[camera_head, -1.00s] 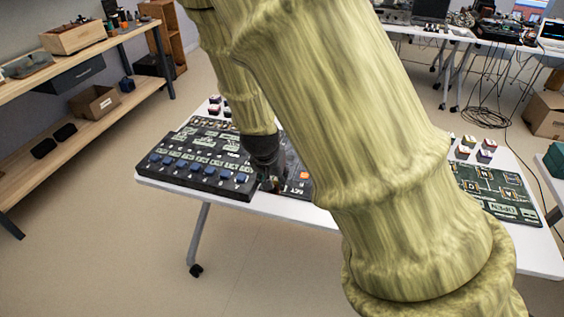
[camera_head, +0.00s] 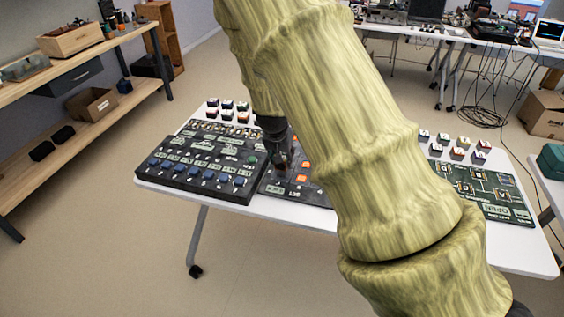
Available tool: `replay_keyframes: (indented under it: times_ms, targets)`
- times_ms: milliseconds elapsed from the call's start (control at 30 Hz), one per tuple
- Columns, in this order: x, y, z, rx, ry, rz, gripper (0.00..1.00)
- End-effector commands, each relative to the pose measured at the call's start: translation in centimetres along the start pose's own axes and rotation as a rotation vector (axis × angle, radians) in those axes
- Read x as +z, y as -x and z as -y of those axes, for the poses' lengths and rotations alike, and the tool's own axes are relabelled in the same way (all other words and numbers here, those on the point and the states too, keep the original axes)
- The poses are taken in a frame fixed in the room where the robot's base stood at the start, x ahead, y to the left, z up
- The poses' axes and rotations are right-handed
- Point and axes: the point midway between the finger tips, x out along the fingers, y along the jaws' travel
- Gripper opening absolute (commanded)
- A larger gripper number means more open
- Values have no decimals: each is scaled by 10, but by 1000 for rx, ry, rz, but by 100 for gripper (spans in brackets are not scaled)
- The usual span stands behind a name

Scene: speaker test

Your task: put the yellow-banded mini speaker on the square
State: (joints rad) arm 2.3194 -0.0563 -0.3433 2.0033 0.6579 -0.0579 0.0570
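My gripper (camera_head: 282,164), dark and small in this view, hangs over the middle board near its left side. I cannot tell whether its fingers are open or shut, or whether something is between them. Several small mini speakers with dark sides and pale tops stand at the table's back left (camera_head: 227,110). Several more stand at the back right (camera_head: 460,148). Their bands are too small for me to tell which is yellow. The green board (camera_head: 488,192) at the right carries outlined squares with letters. My arm hides part of the middle board and the table's centre.
A black board (camera_head: 205,165) with a row of blue knobs covers the left of the white table (camera_head: 270,208). The middle board (camera_head: 305,192) has orange patches. A wooden shelf (camera_head: 85,100) stands at the far left. Another table with equipment and loose cables is at the back right.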

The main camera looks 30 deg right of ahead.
Motion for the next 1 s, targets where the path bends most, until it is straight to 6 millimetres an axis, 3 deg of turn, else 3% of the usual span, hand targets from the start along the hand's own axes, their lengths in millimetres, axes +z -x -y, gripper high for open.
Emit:
replay_keyframes:
  times_ms: [200, 600, 633, 733, 1000]
  targets:
    - [12, -24, 0, 1, -2, 3, 13]
    - [14, -29, 0, 1, -1, 2, 13]
    - [14, -29, 0, 1, -1, 1, 41]
    - [13, -29, 0, 1, -1, 1, 59]
    - [14, -29, 0, 1, -1, 2, 60]
